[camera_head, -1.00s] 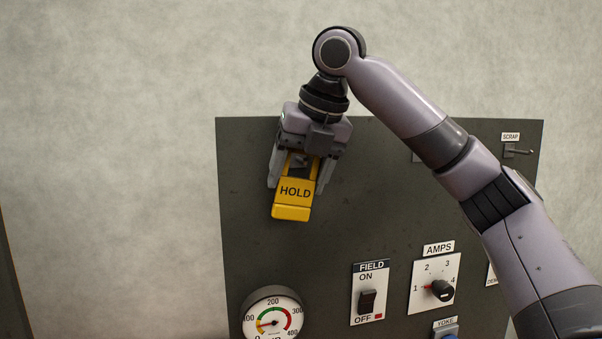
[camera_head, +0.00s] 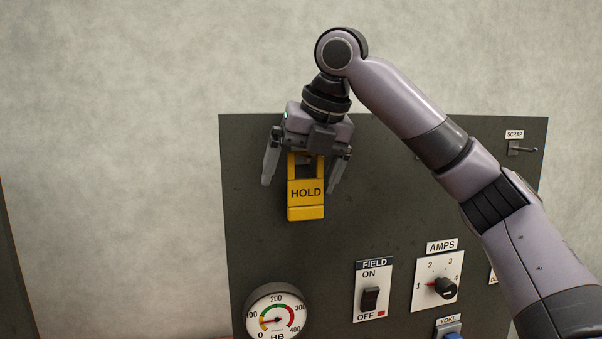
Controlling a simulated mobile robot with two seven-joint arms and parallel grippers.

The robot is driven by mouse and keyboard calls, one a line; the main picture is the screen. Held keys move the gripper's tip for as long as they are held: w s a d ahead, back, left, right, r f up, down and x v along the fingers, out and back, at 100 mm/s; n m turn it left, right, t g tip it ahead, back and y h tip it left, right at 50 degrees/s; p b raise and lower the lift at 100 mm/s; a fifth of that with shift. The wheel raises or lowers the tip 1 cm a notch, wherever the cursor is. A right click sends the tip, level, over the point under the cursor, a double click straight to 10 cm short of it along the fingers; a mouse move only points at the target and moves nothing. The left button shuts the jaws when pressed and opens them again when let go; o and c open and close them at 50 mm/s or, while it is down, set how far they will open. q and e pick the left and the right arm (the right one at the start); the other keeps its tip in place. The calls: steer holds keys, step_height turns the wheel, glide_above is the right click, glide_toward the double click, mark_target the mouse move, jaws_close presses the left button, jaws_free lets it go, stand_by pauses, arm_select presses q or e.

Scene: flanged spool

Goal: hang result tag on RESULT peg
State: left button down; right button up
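The yellow HOLD tag (camera_head: 306,198) hangs upright against the dark panel, near its upper left. It has a window-like opening at its top. My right gripper (camera_head: 304,178) is just above and around the tag, pointing down, with its fingers spread on either side and clear of the tag's edges. The peg behind the tag and any RESULT label are hidden by the gripper or too small to tell. My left gripper is not in view.
The dark panel (camera_head: 262,240) carries a HB gauge (camera_head: 277,312), a FIELD switch (camera_head: 370,298), an AMPS knob (camera_head: 443,288) and a YOKE control (camera_head: 450,330). A SCRAP peg (camera_head: 525,149) at the upper right is empty. My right arm crosses the panel's right side.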

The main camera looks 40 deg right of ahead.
mark_target(307, 157)
steer(key=shift+v, duration=3.55)
